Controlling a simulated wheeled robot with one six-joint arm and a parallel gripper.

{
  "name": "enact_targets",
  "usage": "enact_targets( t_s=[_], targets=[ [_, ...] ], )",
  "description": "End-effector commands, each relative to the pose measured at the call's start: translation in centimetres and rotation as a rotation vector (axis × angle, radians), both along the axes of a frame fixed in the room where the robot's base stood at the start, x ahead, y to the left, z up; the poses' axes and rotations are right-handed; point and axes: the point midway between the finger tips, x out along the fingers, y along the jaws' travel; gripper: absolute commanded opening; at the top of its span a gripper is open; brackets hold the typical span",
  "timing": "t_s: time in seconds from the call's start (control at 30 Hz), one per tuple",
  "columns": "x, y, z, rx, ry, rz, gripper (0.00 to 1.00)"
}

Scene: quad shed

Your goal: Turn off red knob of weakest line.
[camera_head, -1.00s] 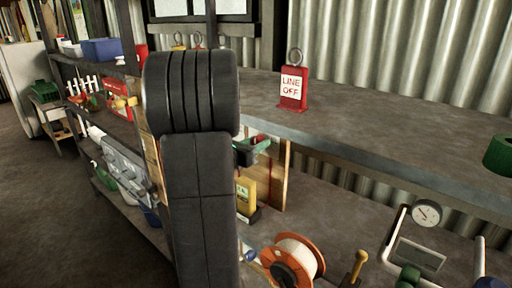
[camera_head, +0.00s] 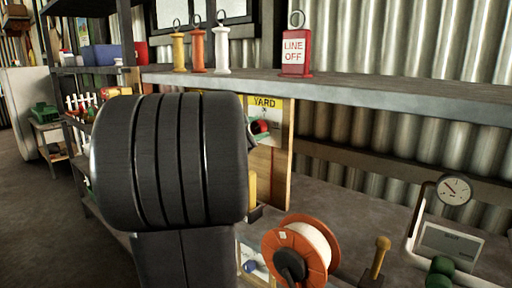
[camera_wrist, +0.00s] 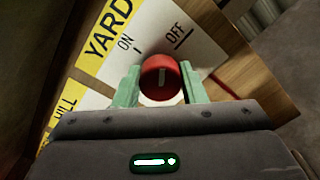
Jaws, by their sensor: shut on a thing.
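In the head view the knob (camera_head: 261,126) shows beside my large dark arm link, which hides much of the board. A second yellow label (camera_wrist: 66,105), partly cut off, ends in "ILL".
A red LINE OFF tag (camera_head: 296,52) stands on the shelf (camera_head: 400,90) above, with yellow (camera_head: 179,52), orange (camera_head: 197,50) and white (camera_head: 222,50) ringed handles to its left. An orange reel (camera_head: 300,250) and a dial gauge (camera_head: 454,190) are on the lower bench.

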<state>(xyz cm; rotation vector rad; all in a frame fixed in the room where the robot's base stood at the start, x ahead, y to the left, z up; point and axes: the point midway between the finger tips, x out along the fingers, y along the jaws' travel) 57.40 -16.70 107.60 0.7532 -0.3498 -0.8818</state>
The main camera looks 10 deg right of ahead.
Motion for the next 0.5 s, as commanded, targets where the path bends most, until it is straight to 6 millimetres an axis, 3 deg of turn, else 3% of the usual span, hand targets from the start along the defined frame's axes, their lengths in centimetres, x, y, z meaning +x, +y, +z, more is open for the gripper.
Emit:
enact_targets(
  t_s=[0.03,0.5],
  targets=[
    [0.0,0.03,-0.9,0.028,-0.038,0.0,0.15],
    [-0.03,-0.02,-0.64,0.274,-0.349,0.0,0.15]
  ],
)
